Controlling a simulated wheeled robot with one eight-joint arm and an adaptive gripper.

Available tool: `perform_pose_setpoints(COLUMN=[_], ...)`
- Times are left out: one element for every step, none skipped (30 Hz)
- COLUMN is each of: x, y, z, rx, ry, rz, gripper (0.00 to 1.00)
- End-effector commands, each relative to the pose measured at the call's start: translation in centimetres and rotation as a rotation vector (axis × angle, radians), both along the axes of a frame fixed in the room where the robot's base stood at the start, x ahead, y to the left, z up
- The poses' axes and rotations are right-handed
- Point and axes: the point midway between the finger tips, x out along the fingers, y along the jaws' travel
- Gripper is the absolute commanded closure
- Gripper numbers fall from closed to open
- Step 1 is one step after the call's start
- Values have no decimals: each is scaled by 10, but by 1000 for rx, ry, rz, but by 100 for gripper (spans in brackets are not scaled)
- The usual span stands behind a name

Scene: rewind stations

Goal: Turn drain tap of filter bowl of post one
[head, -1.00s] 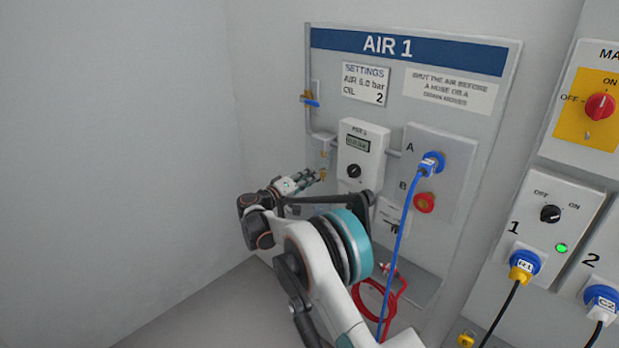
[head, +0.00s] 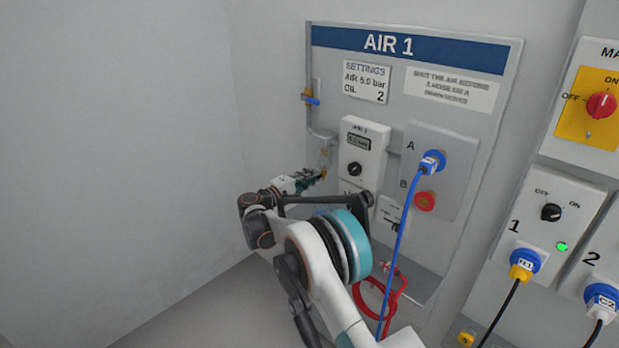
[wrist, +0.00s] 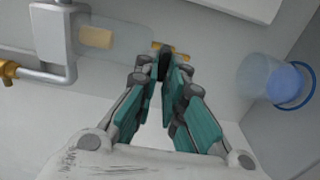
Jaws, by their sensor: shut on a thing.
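The filter bowl (wrist: 97,38) is a clear cylinder with a tan element inside, under a grey filter head on the AIR 1 panel. The brass drain tap (wrist: 182,56) is at the bowl's end, and its ends show on both sides of my fingers. My gripper (wrist: 168,60) is shut on the tap, its teal-padded fingers close together around it. The middle of the tap is hidden by the fingers. In the head view my gripper (head: 322,173) is just below the bowl (head: 325,156), left of the gauge box.
The gauge box (head: 361,150) is right of the bowl. A blue hose is plugged into socket A (head: 432,162); red socket B (head: 425,201) is below it. A brass valve with a blue lever (head: 311,100) is on the pipe above. A bluish clear cup (wrist: 287,82) stands near my gripper.

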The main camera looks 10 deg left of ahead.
Motion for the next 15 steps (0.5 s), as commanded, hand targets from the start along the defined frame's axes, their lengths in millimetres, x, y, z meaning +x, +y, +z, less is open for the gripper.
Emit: perform_pose_setpoints(x=[0, 0, 0, 0, 0, 0, 0, 0, 0, 0, 0, 0, 0, 0, 0], y=[1, 1, 1, 1, 1, 1, 1, 1, 1, 1, 1, 1, 1, 1, 1], z=[0, 0, 0, 0, -1, -1, -1, -1, -1, -1, -1, -1, -1, -1, 0], rx=[-2, -3, -3, -4, -3, -3, -3, -3, -3, -3, -3, -3, -3, -3, -3], ry=[2, 2, 2, 3, 4, 3, 3, 3, 3, 3, 3, 3, 3, 3, 2], rz=[3, 3, 3, 3, 3, 3, 3, 3, 3, 3, 3, 3, 3, 2, 2], gripper=[100, 100, 100, 100, 100, 100, 100, 100, 100, 100, 100, 83, 76, 70, 70])
